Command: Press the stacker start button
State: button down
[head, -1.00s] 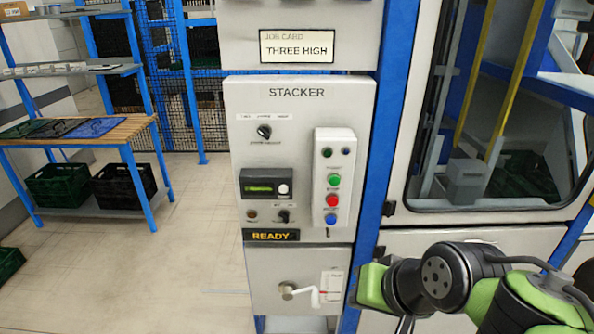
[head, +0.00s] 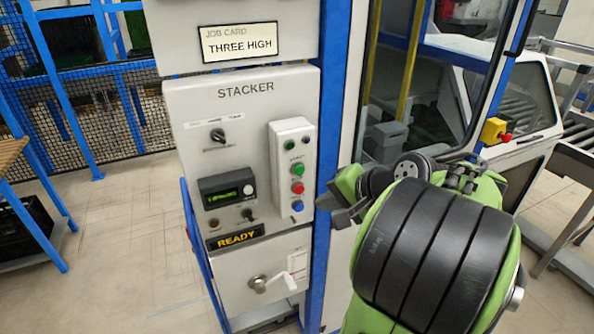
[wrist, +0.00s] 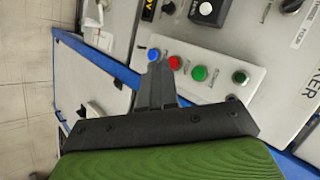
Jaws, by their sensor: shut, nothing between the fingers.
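The stacker panel (head: 250,105) carries a raised pale button box (head: 281,131). On the box are a green button (head: 298,169), a red button (head: 298,188) and a blue button (head: 298,206). Their small labels are too blurred to read. My gripper (head: 322,204) is shut and empty, just right of the box at about the blue button's height. In the wrist view the closed fingertips (wrist: 158,68) lie close to the blue button (wrist: 154,54) and red button (wrist: 174,62); the green button (wrist: 199,73) is farther right. I cannot tell whether they touch anything.
The job card (head: 239,42) reads THREE HIGH. A blue post (head: 335,120) and a windowed machine stand to the right. Open floor (head: 130,230) lies left.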

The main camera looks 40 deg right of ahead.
aim_at(300, 170)
jog(key=w+d+p, duration=0.2)
jog(key=w, duration=0.6)
jog(key=shift+d, duration=0.2)
jog(key=shift+s, duration=0.1)
jog(key=shift+p, duration=0.3)
dwell(1.3)
jog(key=shift+w+d, duration=0.15)
jog(key=shift+w, duration=0.3)
